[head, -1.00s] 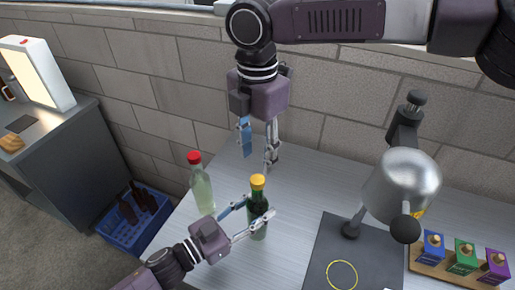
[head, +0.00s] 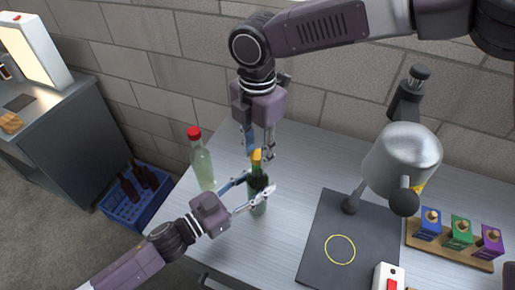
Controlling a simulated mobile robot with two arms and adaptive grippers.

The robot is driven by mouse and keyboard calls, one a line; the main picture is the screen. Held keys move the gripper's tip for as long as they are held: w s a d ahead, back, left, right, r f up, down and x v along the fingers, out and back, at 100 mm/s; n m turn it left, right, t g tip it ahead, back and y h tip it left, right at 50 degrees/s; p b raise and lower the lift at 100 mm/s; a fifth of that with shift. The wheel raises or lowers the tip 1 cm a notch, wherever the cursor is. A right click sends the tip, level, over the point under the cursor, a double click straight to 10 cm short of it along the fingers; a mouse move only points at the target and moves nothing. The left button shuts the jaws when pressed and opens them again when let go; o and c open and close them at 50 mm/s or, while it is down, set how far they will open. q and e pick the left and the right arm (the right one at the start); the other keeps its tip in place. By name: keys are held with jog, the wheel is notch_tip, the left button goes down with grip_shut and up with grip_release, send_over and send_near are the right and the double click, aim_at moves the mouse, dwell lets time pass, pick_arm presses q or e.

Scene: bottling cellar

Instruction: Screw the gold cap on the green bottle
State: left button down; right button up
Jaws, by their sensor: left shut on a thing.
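The green bottle (head: 258,208) stands upright on the metal table, with the gold cap (head: 257,156) on its mouth. I cannot tell how tightly the cap sits. My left gripper (head: 258,183) is shut on the green bottle, its two fingers on either side of the upper body. My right gripper (head: 260,152) points down from above, its fingers apart, with the tips at about cap height. The cap shows between the tips; I cannot tell whether they touch it.
A clear bottle with a red cap (head: 194,133) stands left of the green one. A dark mat (head: 322,255) with a yellow ring and a metal lamp-like fixture (head: 402,158) are to the right. A rack of coloured boxes (head: 448,251) stands far right. A blue crate (head: 124,212) is on the floor.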

grip_shut()
jog(key=shift+s+a+f+m, duration=0.3)
jog(key=shift+s+a+m, duration=0.25)
jog(key=shift+s, duration=0.2)
jog(key=shift+m, duration=0.35)
jog(key=m, duration=0.1)
jog(key=w+m, duration=0.1)
jog(key=m, duration=0.1)
jog(key=shift+d+r, duration=0.2)
jog(key=shift+d, duration=0.2)
jog(key=m, duration=0.5)
jog(key=shift+w+d, duration=0.2)
jog(key=shift+w, duration=0.05)
jog(key=shift+d, duration=0.1)
jog(key=shift+w, duration=0.1)
jog(key=shift+o, duration=2.3)
grip_release()
